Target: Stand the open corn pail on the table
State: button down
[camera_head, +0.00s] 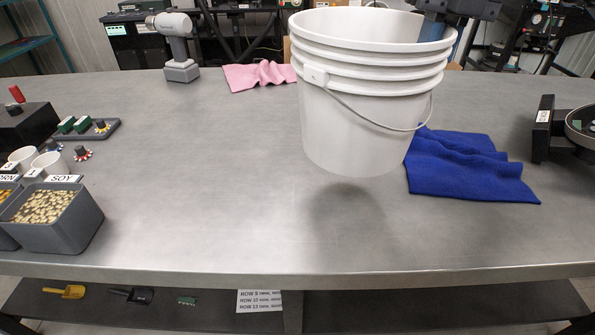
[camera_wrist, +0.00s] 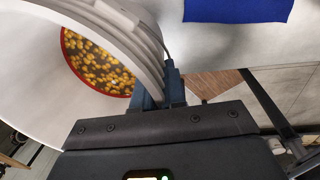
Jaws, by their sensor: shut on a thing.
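The corn pail (camera_head: 360,125) is a large white bucket with ribbed bands near its rim and a wire handle. In the head view it hangs upright above the table (camera_head: 230,190), with a shadow under it on the bare top. My gripper (camera_wrist: 160,92) is shut on the pail's rim, one finger on each side of the wall.
A blue cloth (camera_head: 470,170) lies right of and behind the pail. A pink cloth (camera_head: 258,76) and a white-grey drill-like tool (camera_head: 178,45) stand at the back. Grey seed bins (camera_head: 60,225) are at the left edge, a dark device (camera_head: 545,130) at the right. The front middle is clear.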

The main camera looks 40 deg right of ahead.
aim_at(365, 55)
jog(key=w+a+f, duration=0.1)
jog(key=a+f, duration=0.1)
jog(key=a, duration=0.1)
jog(key=w+a+f, duration=0.1)
jog(key=a+f, duration=0.1)
jog(key=a, duration=0.2)
jog(key=w+a+f, duration=0.1)
jog(key=a+f, duration=0.1)
jog(key=a, duration=0.2)
jog(key=shift+w+f, duration=0.2)
jog(key=shift+f, duration=2.3)
jog(key=c, duration=1.2)
grip_release()
jog(key=r, duration=0.8)
jog(key=d+r+p, duration=0.1)
jog(key=r, duration=0.3)
jog(key=shift+s+r, duration=0.1)
jog(key=shift+s, duration=0.25)
